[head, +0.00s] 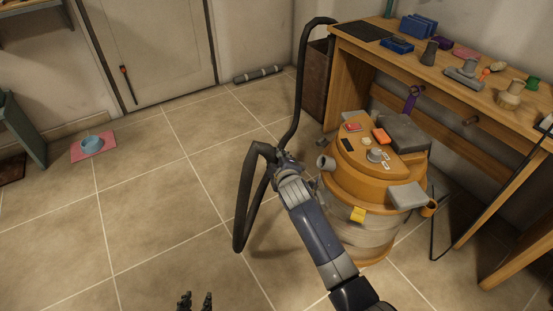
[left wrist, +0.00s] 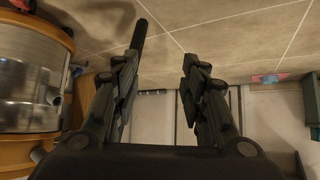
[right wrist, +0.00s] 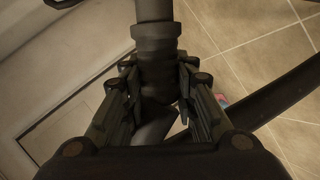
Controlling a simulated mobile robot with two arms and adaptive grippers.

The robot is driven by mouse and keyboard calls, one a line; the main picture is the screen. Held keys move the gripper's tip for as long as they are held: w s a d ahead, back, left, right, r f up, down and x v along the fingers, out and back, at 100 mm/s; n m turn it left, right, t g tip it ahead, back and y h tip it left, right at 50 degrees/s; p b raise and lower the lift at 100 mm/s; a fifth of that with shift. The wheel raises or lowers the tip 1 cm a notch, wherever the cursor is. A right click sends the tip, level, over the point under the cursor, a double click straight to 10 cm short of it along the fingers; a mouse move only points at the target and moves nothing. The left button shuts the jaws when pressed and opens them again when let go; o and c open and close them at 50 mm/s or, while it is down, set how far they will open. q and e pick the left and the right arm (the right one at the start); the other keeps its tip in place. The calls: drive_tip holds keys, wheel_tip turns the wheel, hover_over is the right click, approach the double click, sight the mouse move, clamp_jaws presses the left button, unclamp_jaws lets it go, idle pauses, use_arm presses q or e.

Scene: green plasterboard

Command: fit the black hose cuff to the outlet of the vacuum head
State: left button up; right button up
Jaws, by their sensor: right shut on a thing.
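The black hose (head: 243,205) loops down to the floor beside the vacuum and rises to the bench's left end. My right gripper (head: 283,160) is shut on the hose's black cuff (right wrist: 156,60), left of the vacuum head (head: 370,160). In the right wrist view the cuff sits between the right fingers (right wrist: 160,88). The outlet (head: 326,163) is a grey stub on the left of the orange vacuum head. The cuff appears apart from it; my arm partly hides the gap. My left gripper (head: 196,301) is open and empty, low over the floor; its fingers (left wrist: 160,75) stand apart.
A wooden bench (head: 450,85) with several tools stands at the right. Small objects, including an orange block (head: 382,136), lie on the vacuum head. A pink mat (head: 93,145) with a blue bowl (head: 92,141) lies on the left. The tiled floor between is clear.

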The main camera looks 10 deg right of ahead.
wheel_tip(320, 180, up, 3)
drive_tip(key=shift+f+p, duration=0.15)
drive_tip(key=shift+p, duration=0.8)
drive_tip(key=shift+r+p, duration=0.95)
drive_tip(key=shift+p, duration=0.15)
use_arm(q)
drive_tip(key=s+a+f+g+y, duration=0.1)
drive_tip(key=s+a+f+g, duration=0.2)
drive_tip(key=s, duration=0.6)
drive_tip(key=s+a+f+g, duration=0.2)
drive_tip(key=s+f+g, duration=0.2)
drive_tip(key=s+f, duration=0.2)
drive_tip(key=s, duration=0.2)
drive_tip(key=shift+s+a+y, duration=0.4)
